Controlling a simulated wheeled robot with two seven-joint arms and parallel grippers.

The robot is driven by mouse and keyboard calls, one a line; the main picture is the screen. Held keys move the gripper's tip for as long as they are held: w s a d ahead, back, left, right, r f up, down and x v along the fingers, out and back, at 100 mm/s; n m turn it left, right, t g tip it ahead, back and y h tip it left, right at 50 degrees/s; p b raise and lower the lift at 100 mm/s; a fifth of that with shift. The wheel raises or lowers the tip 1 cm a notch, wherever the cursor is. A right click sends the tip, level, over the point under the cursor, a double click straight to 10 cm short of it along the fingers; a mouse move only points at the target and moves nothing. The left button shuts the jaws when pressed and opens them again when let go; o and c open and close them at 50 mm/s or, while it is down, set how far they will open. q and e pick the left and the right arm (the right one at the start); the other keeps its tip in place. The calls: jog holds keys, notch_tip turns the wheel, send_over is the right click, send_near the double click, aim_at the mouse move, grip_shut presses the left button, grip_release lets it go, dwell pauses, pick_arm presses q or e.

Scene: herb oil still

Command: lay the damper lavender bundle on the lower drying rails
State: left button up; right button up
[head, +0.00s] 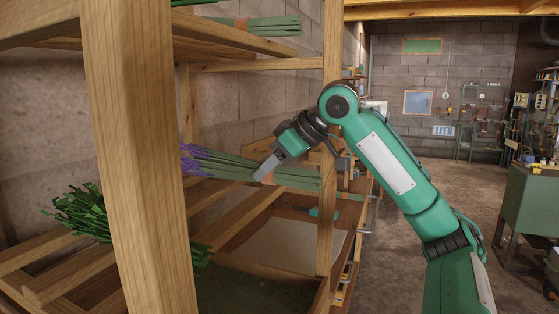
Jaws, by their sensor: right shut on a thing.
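My right gripper (260,175) is shut on a lavender bundle (222,166) with purple heads to the left and green stems to the right. The bundle lies nearly level between two wooden posts, over the lower drying rails (243,214). It looks raised above them, but I cannot tell whether any part touches. The stem ends reach the right post. Which bundle is damper cannot be seen. My left gripper is not in view.
A thick wooden post (140,150) stands close in front; a second post (325,240) stands at right. A leafy green bundle (85,213) lies on the lower rails at left, partly behind the near post. Another bundle (265,28) lies on the upper rails. The rails between the posts look bare.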

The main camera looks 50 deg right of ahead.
aim_at(236, 181)
jog(key=w+p, duration=0.1)
jog(key=w+a+p, duration=0.1)
jog(key=shift+w+r, duration=0.15)
jog(key=shift+w, duration=0.25)
jog(key=w+p, duration=0.1)
jog(key=w, duration=0.1)
jog(key=w+a+p, duration=0.1)
jog(key=w+p, duration=0.1)
jog(key=w, duration=0.1)
jog(key=shift+a, duration=0.15)
jog(key=f+b, duration=0.1)
jog(key=f, duration=0.2)
jog(key=shift+w, duration=0.2)
jog(key=shift+f+b, duration=0.6)
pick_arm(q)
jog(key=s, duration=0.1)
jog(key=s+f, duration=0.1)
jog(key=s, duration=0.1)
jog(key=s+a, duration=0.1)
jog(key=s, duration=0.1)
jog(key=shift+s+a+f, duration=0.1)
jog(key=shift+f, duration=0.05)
pick_arm(e)
jog(key=shift+f, duration=0.15)
jog(key=o, duration=0.9)
